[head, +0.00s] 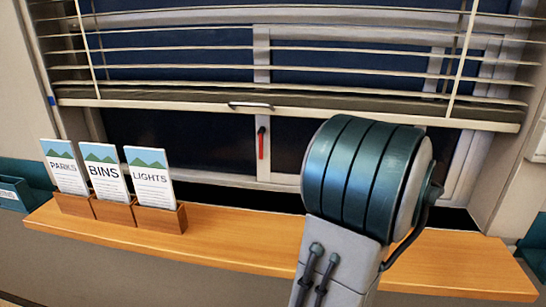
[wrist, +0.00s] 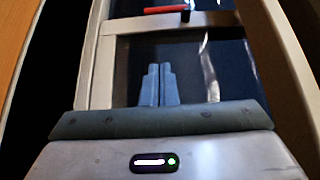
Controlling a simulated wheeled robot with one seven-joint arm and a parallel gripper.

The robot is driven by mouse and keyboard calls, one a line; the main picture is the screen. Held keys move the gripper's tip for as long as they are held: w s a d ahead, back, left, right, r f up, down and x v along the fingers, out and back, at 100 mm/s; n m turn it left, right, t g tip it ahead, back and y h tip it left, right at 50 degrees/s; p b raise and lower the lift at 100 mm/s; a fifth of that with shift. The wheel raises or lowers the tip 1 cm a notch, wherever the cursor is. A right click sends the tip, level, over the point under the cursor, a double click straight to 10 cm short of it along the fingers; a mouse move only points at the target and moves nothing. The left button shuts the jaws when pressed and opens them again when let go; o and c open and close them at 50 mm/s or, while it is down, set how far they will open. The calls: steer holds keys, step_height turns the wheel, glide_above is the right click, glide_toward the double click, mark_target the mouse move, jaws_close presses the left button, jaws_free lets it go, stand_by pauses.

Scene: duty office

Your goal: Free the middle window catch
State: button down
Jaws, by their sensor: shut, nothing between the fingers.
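The middle window catch is a red handle (head: 262,143) hanging down from a dark pivot on the middle upright of the window frame, below the raised blind. In the wrist view the red handle (wrist: 165,9) lies across the top edge, its dark pivot at the right end. My gripper (wrist: 158,70) shows in the wrist view with its two fingers shut together and empty. The fingertips point towards the frame and are apart from the handle, with dark glass beyond them. In the head view my arm hides the gripper and the window's lower right.
The blind's bottom rail (head: 300,107) hangs just above the catch. A wooden sill (head: 240,245) runs below the window. Three card holders stand on its left: PARKS (head: 64,168), BINS (head: 104,172) and LIGHTS (head: 149,178). The sill between LIGHTS and my arm is clear.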

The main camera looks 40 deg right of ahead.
steer(key=p, duration=0.3)
glide_toward(262, 144)
steer(key=w+d, duration=0.1)
steer(key=w+d+f, duration=0.2)
steer(key=d, duration=0.1)
steer(key=shift+w, duration=0.4)
steer(key=w+a+p, duration=0.1)
steer(key=w+a, duration=0.2)
steer(key=shift+w+a+f, duration=0.1)
steer(key=shift+f+b, duration=0.2)
steer(key=shift+b, duration=0.4)
